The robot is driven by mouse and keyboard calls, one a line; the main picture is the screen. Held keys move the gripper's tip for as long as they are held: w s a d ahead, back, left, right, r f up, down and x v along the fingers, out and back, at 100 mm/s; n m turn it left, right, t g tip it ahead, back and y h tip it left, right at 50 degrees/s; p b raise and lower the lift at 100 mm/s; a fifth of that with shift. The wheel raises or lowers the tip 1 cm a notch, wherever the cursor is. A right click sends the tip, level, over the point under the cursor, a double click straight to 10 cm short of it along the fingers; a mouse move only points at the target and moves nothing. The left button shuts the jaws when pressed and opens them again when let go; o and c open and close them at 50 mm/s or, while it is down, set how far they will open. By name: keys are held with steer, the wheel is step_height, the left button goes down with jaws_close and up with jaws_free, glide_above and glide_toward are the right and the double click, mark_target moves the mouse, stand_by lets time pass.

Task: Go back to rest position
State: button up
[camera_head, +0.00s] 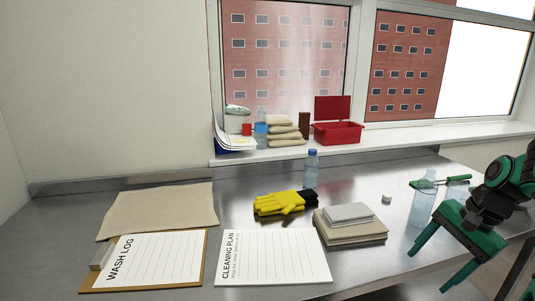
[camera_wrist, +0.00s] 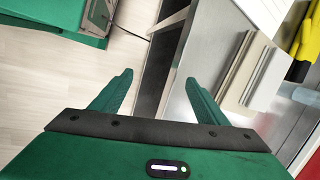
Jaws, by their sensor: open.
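My gripper (camera_head: 441,268) is green with a dark wrist and hangs at the right side of the head view, by the front edge of the steel table (camera_head: 370,264). In the wrist view, the two green fingers of my gripper (camera_wrist: 158,80) are spread apart with nothing between them. They point past the table's edge, with the pale floor (camera_wrist: 50,92) to the left.
A clear bottle (camera_head: 421,207) stands close behind my gripper. Folded cloths (camera_head: 352,232), yellow gloves (camera_head: 281,204), a blue-capped bottle (camera_head: 312,167), a wash log (camera_head: 150,262) and a cleaning plan (camera_head: 272,260) lie or stand on the table. A red box (camera_head: 338,133) is on the sill.

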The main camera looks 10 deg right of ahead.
steer(key=s+a+r+n+g+h, duration=0.1)
steer(key=s+a+n+g+h, duration=0.1)
steer(key=s+a+n, duration=0.3)
steer(key=shift+s+n, duration=1.9)
steer(key=shift+s, duration=1.05)
steer(key=shift+r+g, duration=0.1)
steer(key=shift+g, duration=0.2)
